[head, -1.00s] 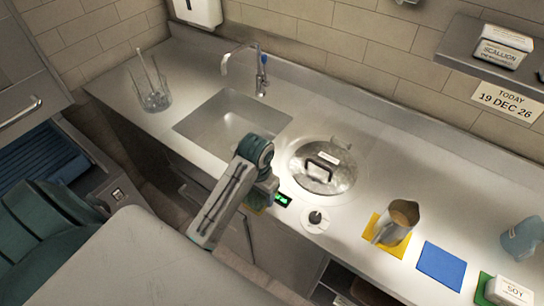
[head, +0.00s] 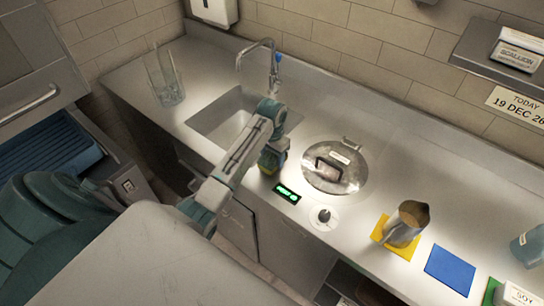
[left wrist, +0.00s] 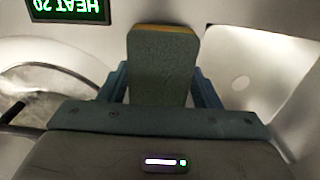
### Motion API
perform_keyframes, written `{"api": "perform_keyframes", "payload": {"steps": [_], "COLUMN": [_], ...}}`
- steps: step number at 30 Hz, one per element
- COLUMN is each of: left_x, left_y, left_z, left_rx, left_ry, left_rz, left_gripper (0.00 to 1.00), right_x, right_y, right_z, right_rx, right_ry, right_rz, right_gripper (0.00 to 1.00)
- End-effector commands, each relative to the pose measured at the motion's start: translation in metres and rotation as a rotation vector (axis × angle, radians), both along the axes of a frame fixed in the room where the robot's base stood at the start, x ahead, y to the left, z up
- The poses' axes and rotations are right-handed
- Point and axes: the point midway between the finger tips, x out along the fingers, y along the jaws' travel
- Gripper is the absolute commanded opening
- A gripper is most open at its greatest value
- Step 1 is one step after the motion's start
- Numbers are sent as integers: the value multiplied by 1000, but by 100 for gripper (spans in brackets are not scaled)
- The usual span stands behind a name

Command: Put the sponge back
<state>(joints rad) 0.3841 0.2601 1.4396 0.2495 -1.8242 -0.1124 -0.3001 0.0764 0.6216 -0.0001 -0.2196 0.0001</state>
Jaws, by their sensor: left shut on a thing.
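The sponge (left wrist: 163,68) is a dark green-grey block with a yellow-orange edge. My left gripper (head: 273,155) is shut on it, with one finger on each side in the left wrist view. In the head view the sponge (head: 267,168) shows partly below the gripper, over the counter strip between the sink (head: 225,117) and the lidded round well (head: 335,168). I cannot tell whether it touches the counter. My right gripper is not in view.
A green-lit display (head: 287,193) and a round knob (head: 324,218) sit at the counter's front. A metal jug (head: 406,224) stands on a yellow mat, beside a blue mat (head: 450,269).

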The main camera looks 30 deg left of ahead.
Motion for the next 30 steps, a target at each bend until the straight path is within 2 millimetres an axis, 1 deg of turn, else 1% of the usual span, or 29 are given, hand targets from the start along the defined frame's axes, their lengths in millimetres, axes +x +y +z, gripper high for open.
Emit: {"api": "perform_keyframes", "payload": {"steps": [1, 4, 15, 16, 18, 19, 27, 30], "left_x": [0, 0, 0, 0, 0, 0, 0, 3], "left_y": [0, 0, 0, 0, 0, 0, 0, 1], "left_z": [-3, -13, -19, -19, -19, -19, -18, -12], "left_rx": [-1, -1, 0, 0, 0, 0, 0, 0], "left_ry": [2, 1, -2, -2, -2, -2, -2, -3], "left_rz": [1, 0, -1, -1, -1, -1, -1, 0], "left_gripper": [36, 36, 36, 61, 75, 79, 79, 79], "right_x": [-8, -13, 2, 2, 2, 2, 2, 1], "right_y": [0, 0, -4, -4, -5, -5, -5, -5], "right_z": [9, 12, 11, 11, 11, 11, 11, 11], "right_rx": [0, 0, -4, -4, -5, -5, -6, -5], "right_ry": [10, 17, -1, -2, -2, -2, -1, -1], "right_rz": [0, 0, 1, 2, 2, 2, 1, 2], "right_gripper": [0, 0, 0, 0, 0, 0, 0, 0]}}
